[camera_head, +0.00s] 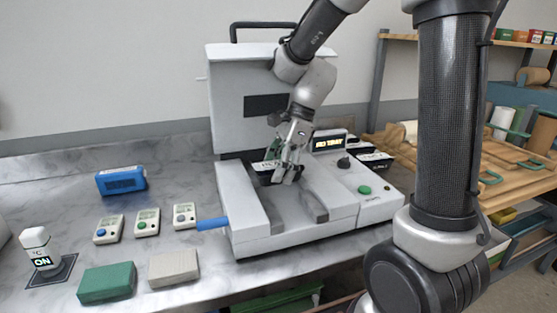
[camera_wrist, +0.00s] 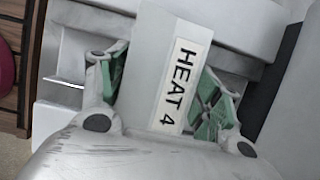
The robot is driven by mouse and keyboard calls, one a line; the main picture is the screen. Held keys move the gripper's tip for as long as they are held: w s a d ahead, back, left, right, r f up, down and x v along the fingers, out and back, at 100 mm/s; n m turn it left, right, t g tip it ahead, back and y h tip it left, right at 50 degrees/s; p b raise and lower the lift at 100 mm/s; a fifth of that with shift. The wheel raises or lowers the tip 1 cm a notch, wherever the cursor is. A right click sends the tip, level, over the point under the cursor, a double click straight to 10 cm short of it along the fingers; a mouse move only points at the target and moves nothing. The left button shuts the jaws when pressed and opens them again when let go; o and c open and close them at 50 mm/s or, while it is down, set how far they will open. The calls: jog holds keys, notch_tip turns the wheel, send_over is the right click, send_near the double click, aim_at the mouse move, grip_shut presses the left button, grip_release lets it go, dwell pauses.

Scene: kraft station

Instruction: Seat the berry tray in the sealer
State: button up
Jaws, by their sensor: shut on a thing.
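The sealer (camera_head: 247,205) is a white machine with its lid (camera_head: 235,90) raised. My gripper (camera_head: 285,172) is low over its bed, in front of the lid. In the wrist view my gripper (camera_wrist: 158,95) is shut on a pale upright piece labelled HEAT 4 (camera_wrist: 172,90). I cannot tell whether this piece belongs to the berry tray. No berries can be made out, and my gripper hides much of the bed. Green parts show on both sides of the held piece.
Several small boxes with screens (camera_head: 147,222), a blue device (camera_head: 121,181) and green (camera_head: 106,283) and beige (camera_head: 174,268) blocks lie left of the sealer. A blue handle (camera_head: 212,223) sticks out at its left. A wooden bench (camera_head: 520,180) stands at the right.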

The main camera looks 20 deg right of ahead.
jog(key=shift+f, duration=1.85)
jog(key=o, duration=1.2)
jog(key=shift+o, duration=1.2)
jog(key=shift+r, duration=0.1)
jog(key=shift+r, duration=4.4)
